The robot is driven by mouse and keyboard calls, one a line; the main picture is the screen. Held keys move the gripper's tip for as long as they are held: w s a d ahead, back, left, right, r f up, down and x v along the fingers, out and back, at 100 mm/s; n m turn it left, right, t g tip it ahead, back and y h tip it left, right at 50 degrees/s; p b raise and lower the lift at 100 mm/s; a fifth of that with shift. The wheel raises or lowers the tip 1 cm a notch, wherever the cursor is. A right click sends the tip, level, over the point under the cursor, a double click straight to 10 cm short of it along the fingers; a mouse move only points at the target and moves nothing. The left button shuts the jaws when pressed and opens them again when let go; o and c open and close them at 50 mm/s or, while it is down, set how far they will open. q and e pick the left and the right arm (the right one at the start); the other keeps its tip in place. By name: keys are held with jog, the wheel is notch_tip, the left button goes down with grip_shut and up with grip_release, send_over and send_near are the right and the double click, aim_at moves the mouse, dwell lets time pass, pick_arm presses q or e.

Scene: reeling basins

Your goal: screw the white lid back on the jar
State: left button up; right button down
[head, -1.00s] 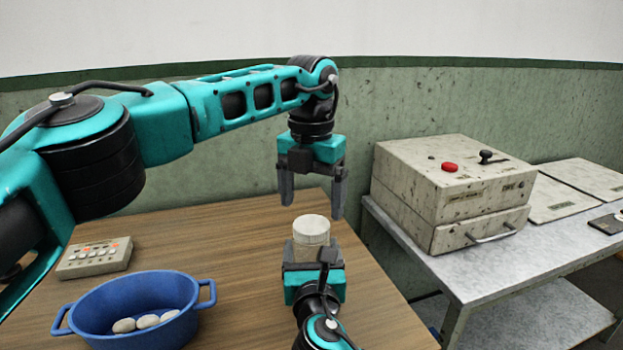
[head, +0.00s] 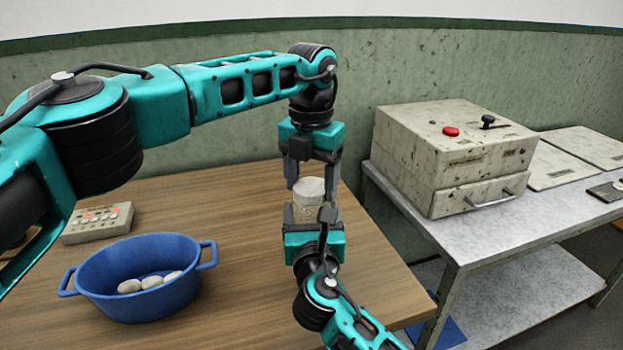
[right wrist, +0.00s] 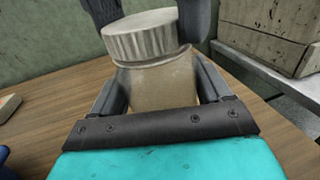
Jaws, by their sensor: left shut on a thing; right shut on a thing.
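The jar (right wrist: 160,82) is tan and upright, with its lower part between the fingers of my right gripper (head: 309,219), which is shut on it. The white ridged lid (head: 311,187) sits on top of the jar; in the right wrist view the lid (right wrist: 142,38) looks slightly tilted, with a bit of the jar's rim showing under its right edge. My left gripper (head: 312,184) points down from above and is shut on the lid, one finger on each side. The jar's base is hidden by my right gripper.
A blue two-handled pot (head: 140,295) with several pale oval pieces stands on the wooden table (head: 235,215) at left. A grey button panel (head: 97,223) lies behind it. A metal bench (head: 455,235) with a speckled box (head: 450,150) is at right.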

pick_arm(q)
jog(key=c, duration=0.5)
jog(key=o, duration=1.2)
jog(key=shift+o, duration=0.2)
jog(key=shift+r, duration=0.15)
notch_tip(320, 180, up, 12)
pick_arm(e)
grip_release()
pick_arm(q)
jog(key=shift+r+p, duration=0.6)
jog(key=shift+p, duration=0.1)
pick_arm(e)
jog(key=s, duration=1.3)
jog(key=shift+d, duration=0.35)
